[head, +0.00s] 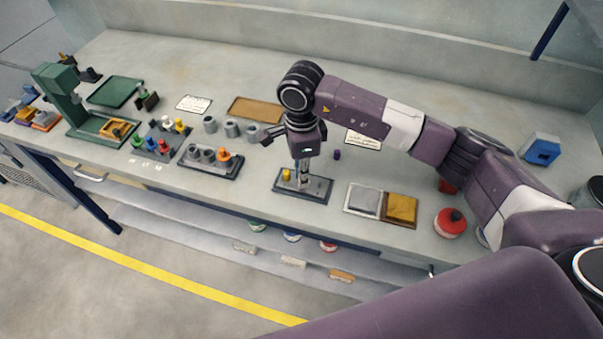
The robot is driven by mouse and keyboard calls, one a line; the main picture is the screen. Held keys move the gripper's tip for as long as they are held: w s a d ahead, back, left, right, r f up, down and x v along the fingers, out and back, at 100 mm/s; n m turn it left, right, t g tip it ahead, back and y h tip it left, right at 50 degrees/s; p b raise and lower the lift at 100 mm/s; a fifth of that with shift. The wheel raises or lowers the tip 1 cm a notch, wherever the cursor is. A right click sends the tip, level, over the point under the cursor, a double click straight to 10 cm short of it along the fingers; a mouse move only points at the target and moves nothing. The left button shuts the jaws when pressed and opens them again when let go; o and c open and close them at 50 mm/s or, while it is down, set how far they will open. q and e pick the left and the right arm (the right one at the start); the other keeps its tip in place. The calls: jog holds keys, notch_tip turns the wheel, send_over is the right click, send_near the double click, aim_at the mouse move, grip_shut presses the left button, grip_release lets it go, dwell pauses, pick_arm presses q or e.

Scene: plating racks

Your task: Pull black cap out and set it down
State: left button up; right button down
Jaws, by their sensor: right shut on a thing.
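My right gripper (302,180) points straight down over a small dark rack (318,193) near the bench's front edge. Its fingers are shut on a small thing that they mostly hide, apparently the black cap. I cannot tell whether the cap is still seated or clear of the rack. A yellow cap (286,175) stands in the rack just left of the fingers. A small dark purple piece (337,154) stands on the bench behind the rack. My left gripper is out of view.
Right of the rack lie a grey pad and an amber pad (400,208), then a red-topped container (450,222). To the left is a rack with grey pieces and an orange one (224,155). Behind are grey cups (231,129) and a brown tray (255,110).

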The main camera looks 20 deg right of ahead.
jog(key=shift+r+p, duration=0.75)
jog(key=shift+r, duration=1.2)
